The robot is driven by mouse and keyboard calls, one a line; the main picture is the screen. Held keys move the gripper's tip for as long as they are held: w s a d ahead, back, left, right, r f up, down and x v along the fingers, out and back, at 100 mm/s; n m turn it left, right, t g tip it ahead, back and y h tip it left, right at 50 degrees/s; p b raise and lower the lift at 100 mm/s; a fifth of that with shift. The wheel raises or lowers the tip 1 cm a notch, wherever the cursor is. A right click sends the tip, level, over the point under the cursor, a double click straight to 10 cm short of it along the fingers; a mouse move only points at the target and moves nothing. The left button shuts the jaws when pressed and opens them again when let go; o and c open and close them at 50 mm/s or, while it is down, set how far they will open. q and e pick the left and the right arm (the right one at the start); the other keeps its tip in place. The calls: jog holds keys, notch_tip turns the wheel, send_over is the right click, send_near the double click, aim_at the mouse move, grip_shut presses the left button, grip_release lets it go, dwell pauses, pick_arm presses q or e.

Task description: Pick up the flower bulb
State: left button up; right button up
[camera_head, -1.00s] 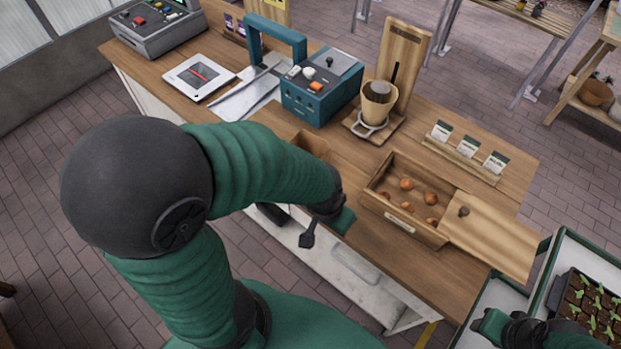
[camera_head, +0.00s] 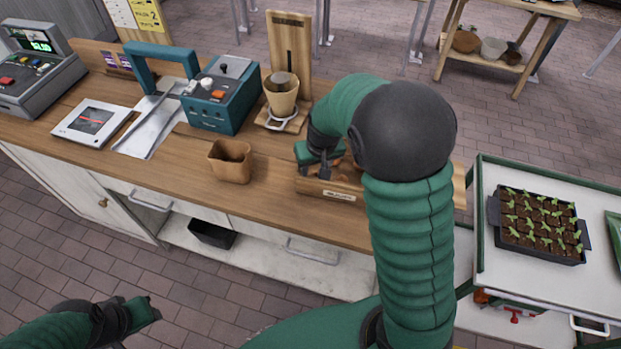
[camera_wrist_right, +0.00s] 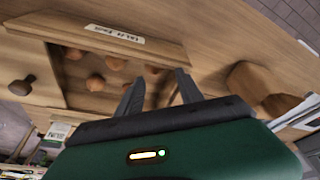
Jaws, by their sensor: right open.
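Several brown flower bulbs lie in an open wooden box (camera_head: 325,189) with a label on its front. The bulbs are largely hidden by my right arm in the head view. The right wrist view shows them clearly, one bulb (camera_wrist_right: 95,82) lying apart on the box floor. My right gripper (camera_head: 327,172) is over the left part of the box, pointing down. In the right wrist view its two fingers (camera_wrist_right: 160,82) are apart, with nothing clearly held between them. My left gripper (camera_head: 150,309) is at the lower left, off the counter; its jaw gap is unclear.
A brown pot (camera_head: 230,161) stands on the counter left of the box. Behind are a teal machine (camera_head: 222,98) and a cup on a wooden stand (camera_head: 282,95). A seedling tray (camera_head: 540,228) sits on a white cart at right.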

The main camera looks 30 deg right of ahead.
aim_at(317, 173)
jog(key=d+f, duration=0.1)
jog(key=f, duration=0.1)
jog(key=w+d+f, duration=0.1)
jog(key=f, duration=0.1)
jog(key=d+f, duration=0.1)
jog(key=f, duration=0.1)
jog(key=shift+w+f, duration=0.1)
jog(key=shift+w, duration=0.2)
jog(key=shift+w+a+f, duration=0.1)
jog(key=shift+a+f, duration=0.05)
jog(key=shift+f, duration=0.2)
jog(key=shift+a+r, duration=0.1)
jog(key=shift+a, duration=0.6)
jog(key=shift+c, duration=0.6)
jog(key=shift+a+r, duration=0.1)
jog(key=shift+c, duration=2.4)
jog(key=shift+d, duration=0.3)
jog(key=shift+c, duration=1.2)
pick_arm(q)
jog(key=shift+d, duration=0.85)
pick_arm(e)
jog(key=shift+d, duration=0.2)
grip_shut()
